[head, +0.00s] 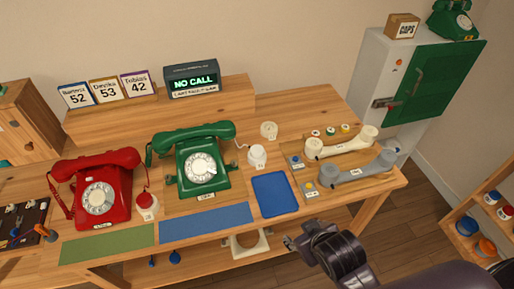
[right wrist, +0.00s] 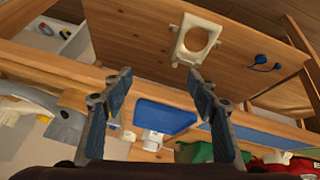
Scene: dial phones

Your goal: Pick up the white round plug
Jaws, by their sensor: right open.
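A white round piece (head: 257,155) with a thin cord at its upper left stands on the desk, right of the green phone and above the blue mat. I cannot tell for sure that it is the plug. A white piece (right wrist: 152,140) also shows beside the blue mat in the right wrist view, partly seen. A round cream disc (head: 269,130) lies behind it. My right gripper (head: 302,234) is in front of the desk's front edge, apart from these things. In the right wrist view the gripper (right wrist: 158,85) is open and empty. My left gripper is not in view.
The blue mat (head: 275,194) lies near the front edge. A cream handset (head: 342,142) and a grey handset (head: 350,172) lie right of it. The red phone (head: 97,190) and green phone (head: 196,165) stand left. A cream frame (right wrist: 197,40) and blue plug (right wrist: 261,59) lie below desk level.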

